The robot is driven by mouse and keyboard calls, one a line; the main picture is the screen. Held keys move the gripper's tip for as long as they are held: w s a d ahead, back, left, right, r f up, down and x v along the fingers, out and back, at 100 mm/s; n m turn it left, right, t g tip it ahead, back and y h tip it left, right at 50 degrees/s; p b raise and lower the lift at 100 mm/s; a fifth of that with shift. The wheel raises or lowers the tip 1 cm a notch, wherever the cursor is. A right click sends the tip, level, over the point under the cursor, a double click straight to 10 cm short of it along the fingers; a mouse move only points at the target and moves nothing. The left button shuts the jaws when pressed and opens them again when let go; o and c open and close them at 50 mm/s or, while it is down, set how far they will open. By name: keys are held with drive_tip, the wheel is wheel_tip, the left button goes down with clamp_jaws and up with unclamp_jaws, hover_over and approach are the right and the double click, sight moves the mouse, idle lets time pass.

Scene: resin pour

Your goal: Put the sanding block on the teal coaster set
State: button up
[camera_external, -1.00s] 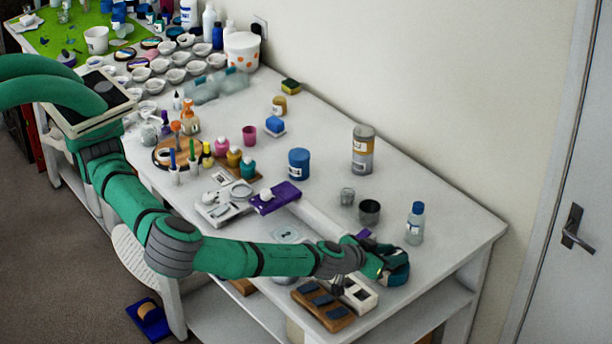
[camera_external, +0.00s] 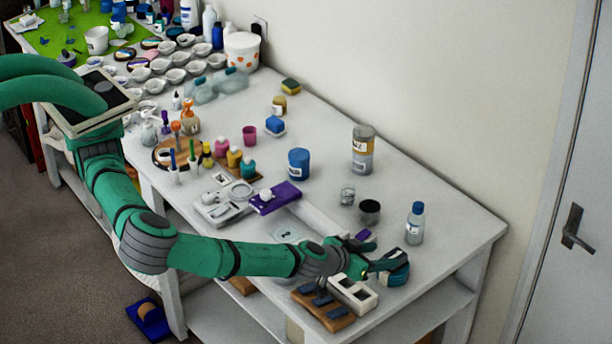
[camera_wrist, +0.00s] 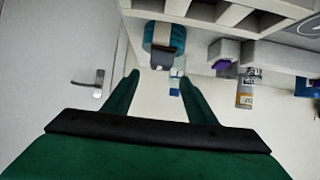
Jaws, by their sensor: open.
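The teal coaster set (camera_wrist: 149,33) shows at the top centre of the wrist view, just beyond my fingertips. A grey-brown block, which looks like the sanding block (camera_wrist: 168,38), lies against or on it; their exact contact is hard to tell. In the external view the teal coaster set (camera_external: 398,257) is a small dark teal shape at the table's near right side, partly hidden by my gripper. My gripper (camera_wrist: 160,78) is open, with nothing between its fingers. It also shows in the external view (camera_external: 378,256), close to the left of the coaster set.
A white slotted piece (camera_external: 353,293) and a brown rack with dark pieces (camera_external: 323,308) stand close below my wrist. A blue-capped bottle (camera_external: 415,223), a dark cup (camera_external: 370,212) and a tall can (camera_external: 362,150) stand behind. The right table corner is clear.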

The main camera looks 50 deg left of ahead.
drive_tip(key=v, duration=0.6)
idle(0.5)
